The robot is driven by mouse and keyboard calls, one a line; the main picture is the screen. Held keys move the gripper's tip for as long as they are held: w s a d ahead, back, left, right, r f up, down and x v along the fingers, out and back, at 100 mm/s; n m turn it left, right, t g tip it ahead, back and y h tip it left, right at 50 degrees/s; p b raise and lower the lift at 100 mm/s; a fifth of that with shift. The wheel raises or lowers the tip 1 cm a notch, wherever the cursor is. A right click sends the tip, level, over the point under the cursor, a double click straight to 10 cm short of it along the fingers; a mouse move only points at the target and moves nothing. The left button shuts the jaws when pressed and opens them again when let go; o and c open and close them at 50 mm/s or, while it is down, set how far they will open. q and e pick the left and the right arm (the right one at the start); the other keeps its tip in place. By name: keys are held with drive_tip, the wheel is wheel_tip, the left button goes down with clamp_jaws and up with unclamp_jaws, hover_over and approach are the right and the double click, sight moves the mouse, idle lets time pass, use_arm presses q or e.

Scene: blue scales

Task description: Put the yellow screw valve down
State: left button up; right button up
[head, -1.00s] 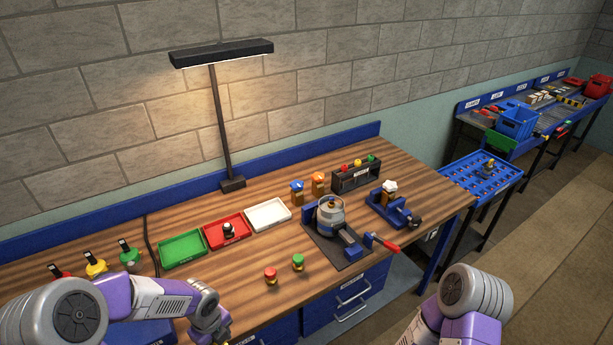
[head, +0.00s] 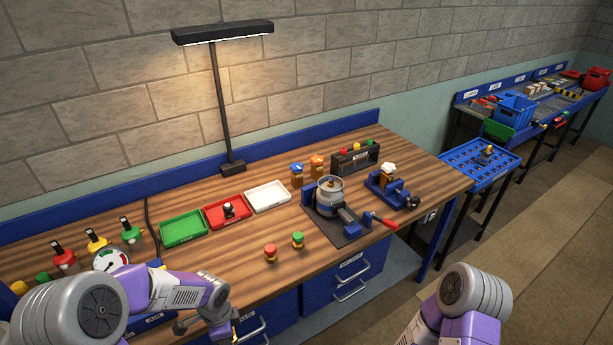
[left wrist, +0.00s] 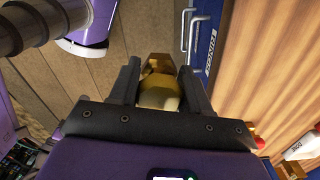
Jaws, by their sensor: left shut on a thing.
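The yellow screw valve (left wrist: 158,92) shows in the left wrist view as a rounded yellow body with a brownish-gold end. My left gripper (left wrist: 157,75) is shut on it, with a dark finger on each side. The floor and the blue drawer front lie beyond it, so it appears to be off the bench's front edge. In the head view my left forearm reaches along that edge, and the held valve cannot be made out. My right arm shows at the bottom right of the head view, but its gripper is out of view.
The wooden bench (head: 200,248) holds green (head: 183,229), red (head: 228,210) and white (head: 268,196) trays. Red-topped (head: 270,254) and green-topped (head: 298,240) pieces stand near its front. A gauge (head: 110,260) and several valves stand left. Bare wood lies between trays and front edge.

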sight(236, 336)
use_arm(q)
drive_tip(key=f+n+b, duration=0.1)
drive_tip(key=n, duration=0.1)
drive_tip(key=d+f+n+b, duration=0.1)
drive_tip(key=n, duration=0.2)
drive_tip(key=w+d+f+n+b, duration=0.1)
drive_tip(key=n, duration=0.2)
drive_tip(key=shift+f, duration=0.1)
drive_tip(key=n+b, duration=0.1)
drive_tip(key=n, duration=0.1)
drive_tip(key=d+f+n+b, duration=0.1)
drive_tip(key=n, duration=0.3)
drive_tip(key=shift+w+d+f+b, duration=0.15)
drive_tip(key=shift+w+f+b, duration=0.15)
drive_tip(key=shift+w+b, duration=0.1)
